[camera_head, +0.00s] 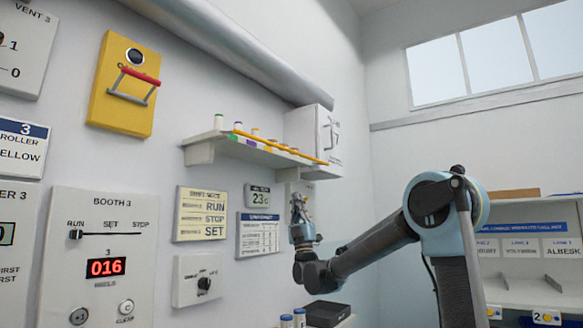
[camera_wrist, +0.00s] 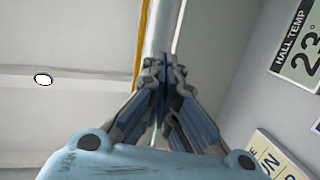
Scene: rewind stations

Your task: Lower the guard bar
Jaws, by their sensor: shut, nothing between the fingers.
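A thin yellow-orange bar (camera_head: 280,146), which I take as the guard bar, runs along the front of the wall shelf (camera_head: 198,154). It looks raised at shelf level in front of the small bottles. My gripper (camera_head: 298,198) points up, below the right part of the shelf and apart from the bar. In the wrist view my gripper (camera_wrist: 163,65) has its fingers together, with nothing between them. A narrow yellow strip (camera_wrist: 142,40) beside the fingertips there may be the same bar; the fingers partly cover that area.
Several small bottles (camera_head: 219,122) stand on the shelf, and a white box (camera_head: 305,130) sits at its right end. A yellow wall box with a red handle (camera_head: 141,76) hangs at upper left. A temperature display (camera_head: 258,197) and signs are left of my gripper. A dark tray (camera_head: 326,313) lies below.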

